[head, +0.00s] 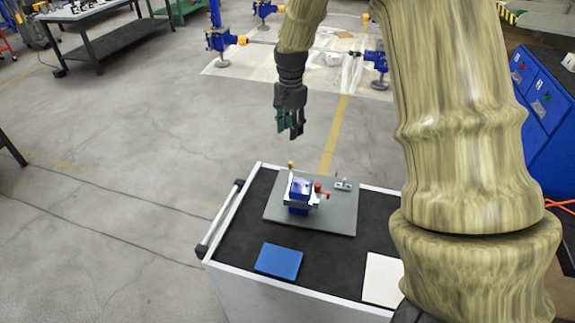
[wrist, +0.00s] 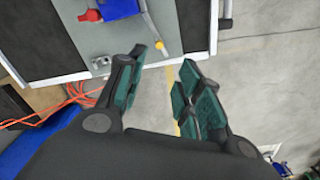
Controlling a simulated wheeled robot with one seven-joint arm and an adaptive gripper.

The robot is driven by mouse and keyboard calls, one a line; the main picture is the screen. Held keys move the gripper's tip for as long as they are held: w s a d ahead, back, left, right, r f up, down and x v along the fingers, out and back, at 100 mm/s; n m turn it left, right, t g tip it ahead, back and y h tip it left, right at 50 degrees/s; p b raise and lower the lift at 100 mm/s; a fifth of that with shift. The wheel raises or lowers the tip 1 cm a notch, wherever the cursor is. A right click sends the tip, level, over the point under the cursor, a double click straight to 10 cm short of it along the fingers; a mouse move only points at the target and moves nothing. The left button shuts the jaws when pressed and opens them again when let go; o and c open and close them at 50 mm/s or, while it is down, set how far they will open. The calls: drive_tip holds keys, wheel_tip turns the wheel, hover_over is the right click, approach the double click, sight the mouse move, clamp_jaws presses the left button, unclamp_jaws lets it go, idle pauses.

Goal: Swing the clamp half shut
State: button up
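The clamp (head: 301,193) is a small blue block device with a silver bracket, standing on a grey plate (head: 342,217) on the cart. A thin lever with a yellow knob (head: 290,164) stands up at its left, and a red knob (head: 318,187) sits at its right. In the wrist view the blue body (wrist: 119,8) is cut off by the top edge, and the lever ends in the yellow knob (wrist: 159,46). My gripper (head: 291,136) hangs above and beyond the plate, apart from the clamp. Its teal-padded fingers are spread and empty in the wrist view (wrist: 159,95).
A small metal fitting (head: 343,184) is on the plate's far right corner. A blue pad (head: 279,260) and a white pad (head: 383,278) lie on the black cart top. A handle (head: 219,220) runs along the cart's left side. Open floor lies left.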

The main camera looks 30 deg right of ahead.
sight(291, 163)
drive_tip(key=shift+f, duration=7.3)
drive_tip(key=shift+s, duration=0.1)
clamp_jaws()
drive_tip(key=shift+d, duration=0.15)
